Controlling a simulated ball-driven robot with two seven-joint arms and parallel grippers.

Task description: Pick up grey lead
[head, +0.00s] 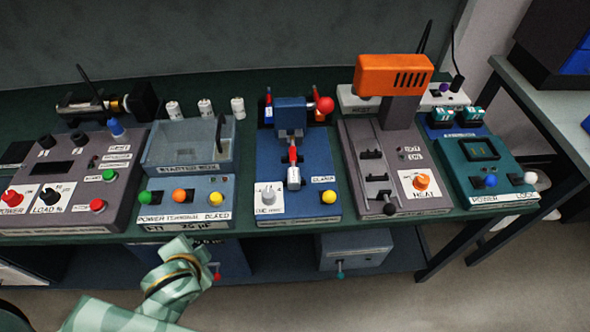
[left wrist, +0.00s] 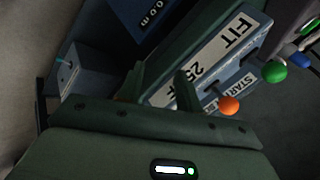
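No thing is clearly recognisable as the grey lead. A thin dark grey rod (head: 219,132) leans in the open tray of the starter box (head: 185,150); I cannot tell if it is a lead. Dark thin leads (head: 456,60) rise at the back right. My left gripper (head: 203,252) is low in front of the bench edge, below the starter box. In the left wrist view, its two fingers (left wrist: 158,88) are apart with nothing held between them, near a white "FIT" label (left wrist: 205,65). My right gripper is not in view.
Several devices line the green bench (head: 340,230): a power/load unit (head: 70,170), a blue clamp unit (head: 295,205), an orange-topped heater (head: 393,74) and a teal unit (head: 490,168). White cylinders (head: 205,107) stand behind. Boxes sit on a lower shelf (head: 290,270).

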